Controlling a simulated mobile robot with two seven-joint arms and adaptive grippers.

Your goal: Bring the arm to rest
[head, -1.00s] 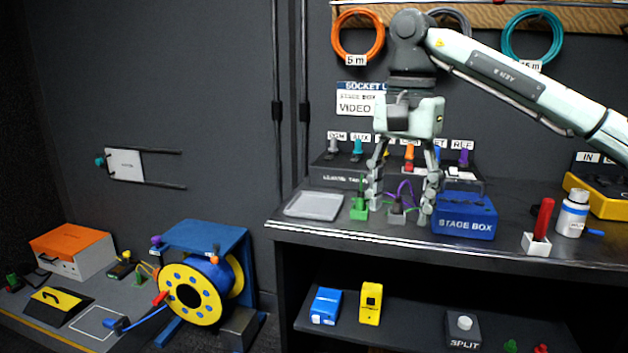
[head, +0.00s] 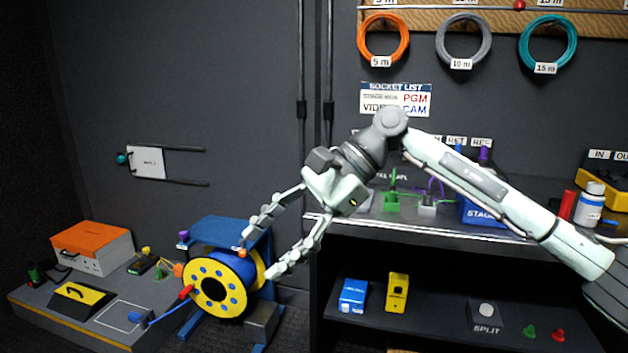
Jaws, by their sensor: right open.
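My right gripper (head: 262,244) is open and empty. It hangs in the air left of the bench, its fingers pointing down and left. In the picture its fingertips lie over the right part of the cable reel (head: 204,288) and its blue stand; I cannot tell how far apart they are in depth. My right arm (head: 490,185) comes in from the right and crosses in front of the bench top, hiding part of the blue stage box (head: 478,215) and the sockets behind. My left gripper is not in view.
The bench (head: 420,235) carries a green block (head: 391,204), a grey block (head: 428,208) and a white bottle (head: 589,205). Its lower shelf holds a blue box (head: 353,295), a yellow box (head: 397,292) and a split box (head: 486,315). An orange-lidded case (head: 92,245) stands at the left. Cable coils hang above.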

